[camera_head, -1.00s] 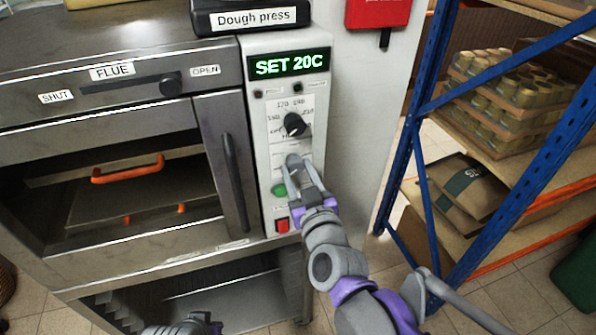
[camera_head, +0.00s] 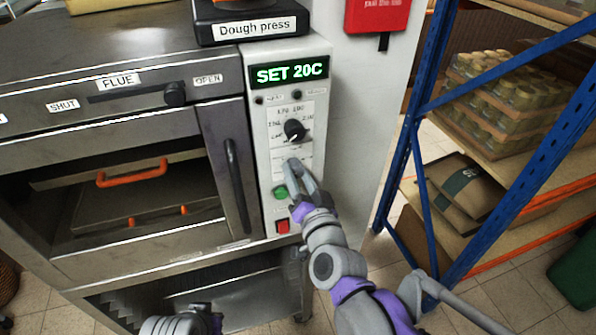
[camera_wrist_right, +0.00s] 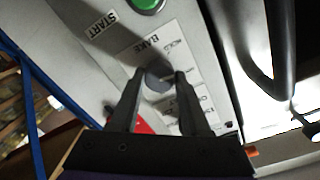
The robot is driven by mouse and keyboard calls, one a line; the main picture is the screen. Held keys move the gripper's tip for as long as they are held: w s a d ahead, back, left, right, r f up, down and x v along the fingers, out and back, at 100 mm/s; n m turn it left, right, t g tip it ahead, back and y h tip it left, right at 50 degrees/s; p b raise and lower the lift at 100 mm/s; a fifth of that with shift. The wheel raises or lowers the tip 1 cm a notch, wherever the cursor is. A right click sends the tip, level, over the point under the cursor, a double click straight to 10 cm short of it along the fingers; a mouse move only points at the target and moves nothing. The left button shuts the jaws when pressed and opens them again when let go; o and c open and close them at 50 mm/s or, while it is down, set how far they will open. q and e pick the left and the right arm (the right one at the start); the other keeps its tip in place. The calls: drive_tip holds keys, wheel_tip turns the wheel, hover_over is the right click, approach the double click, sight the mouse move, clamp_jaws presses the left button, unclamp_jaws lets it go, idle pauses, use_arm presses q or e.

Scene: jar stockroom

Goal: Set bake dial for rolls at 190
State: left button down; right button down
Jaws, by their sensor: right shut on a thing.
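The oven's control panel (camera_head: 259,147) shows in the head view, with a green display (camera_head: 289,69) reading SET 20C. A black temperature dial (camera_head: 295,131) sits below the display. My right gripper (camera_head: 303,173) is at the lower label, beneath that dial, and hides the knob there. In the right wrist view, my right gripper (camera_wrist_right: 160,82) is shut on a dark round knob, the bake dial (camera_wrist_right: 157,73), beside the words BAKE and ROLLS. The dial's pointer cannot be made out. Only a grey arm part of mine shows at the bottom left; my left fingers are not seen.
The green start button (camera_head: 280,192) and a red switch (camera_head: 283,226) lie close to my right gripper. The oven door handle (camera_head: 237,185) stands out to the left. A blue rack (camera_head: 413,140) with jars stands right. A dough press (camera_head: 255,27) sits on top.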

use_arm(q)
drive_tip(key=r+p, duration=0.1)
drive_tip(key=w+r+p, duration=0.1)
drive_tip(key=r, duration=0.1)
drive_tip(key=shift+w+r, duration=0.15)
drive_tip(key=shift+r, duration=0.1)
use_arm(e)
drive_tip(key=m, duration=0.5)
drive_tip(key=shift+c, duration=1.9)
unclamp_jaws()
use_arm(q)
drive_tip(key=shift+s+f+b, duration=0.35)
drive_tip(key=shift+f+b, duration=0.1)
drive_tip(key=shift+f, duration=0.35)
use_arm(e)
drive_tip(key=v, duration=1.1)
drive_tip(key=shift+r, duration=0.15)
drive_tip(key=shift+w+d, duration=0.1)
drive_tip(key=shift+w, duration=0.05)
